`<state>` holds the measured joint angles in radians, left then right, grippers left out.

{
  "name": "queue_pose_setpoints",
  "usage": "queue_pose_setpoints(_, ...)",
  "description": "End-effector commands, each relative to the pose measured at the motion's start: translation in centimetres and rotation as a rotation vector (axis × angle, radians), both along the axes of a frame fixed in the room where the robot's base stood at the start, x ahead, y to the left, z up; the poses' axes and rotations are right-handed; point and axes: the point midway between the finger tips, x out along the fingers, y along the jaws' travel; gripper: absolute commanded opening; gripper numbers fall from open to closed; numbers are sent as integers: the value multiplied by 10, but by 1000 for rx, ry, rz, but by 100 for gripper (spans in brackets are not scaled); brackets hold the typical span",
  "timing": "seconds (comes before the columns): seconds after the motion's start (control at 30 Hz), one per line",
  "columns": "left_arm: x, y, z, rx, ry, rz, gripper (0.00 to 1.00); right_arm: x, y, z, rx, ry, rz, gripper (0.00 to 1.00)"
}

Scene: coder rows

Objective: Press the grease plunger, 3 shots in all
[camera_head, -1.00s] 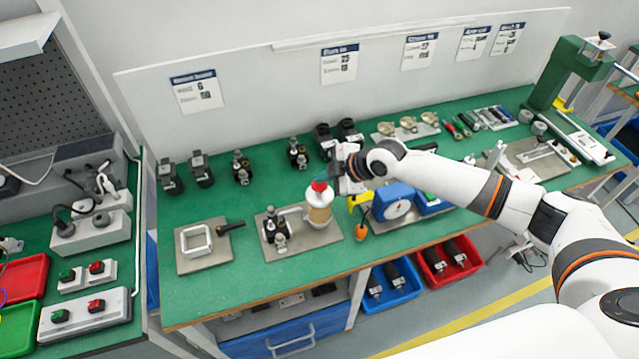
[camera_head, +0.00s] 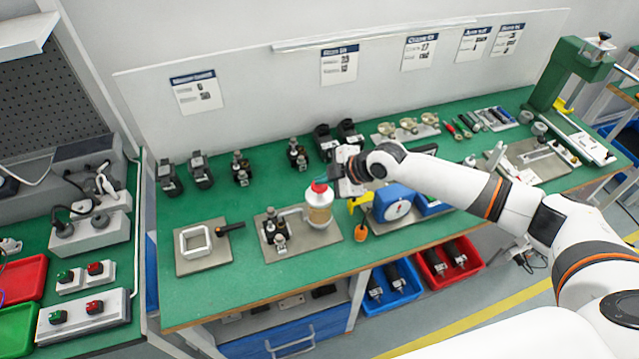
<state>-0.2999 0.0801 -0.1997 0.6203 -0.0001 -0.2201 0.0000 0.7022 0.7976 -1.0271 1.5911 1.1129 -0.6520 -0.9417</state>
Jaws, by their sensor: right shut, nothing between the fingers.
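The grease dispenser (camera_head: 319,213) is a white bottle with a tan label and a red plunger on top. It stands upright on a grey plate on the green bench, beside a black and metal part (camera_head: 275,232). My right gripper (camera_head: 325,180) is shut and empty, its fingertips at the red plunger top. Whether they touch it is too small to tell. The fingers partly cover the plunger. My left gripper is not in view.
A blue dial scale (camera_head: 393,203) and an orange-tipped tool (camera_head: 361,229) sit right of the bottle. A square metal frame (camera_head: 195,241) lies on a plate to the left. Several black parts (camera_head: 200,170) stand behind. Blue (camera_head: 392,290) and red bins are below.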

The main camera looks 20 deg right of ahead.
Motion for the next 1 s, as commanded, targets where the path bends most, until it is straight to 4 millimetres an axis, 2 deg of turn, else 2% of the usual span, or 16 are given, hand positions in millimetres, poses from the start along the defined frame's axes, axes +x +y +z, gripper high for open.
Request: queue_pose_setpoints(1.0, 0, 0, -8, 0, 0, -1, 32, -1, -1, -13, -4, 6, 0, 0)
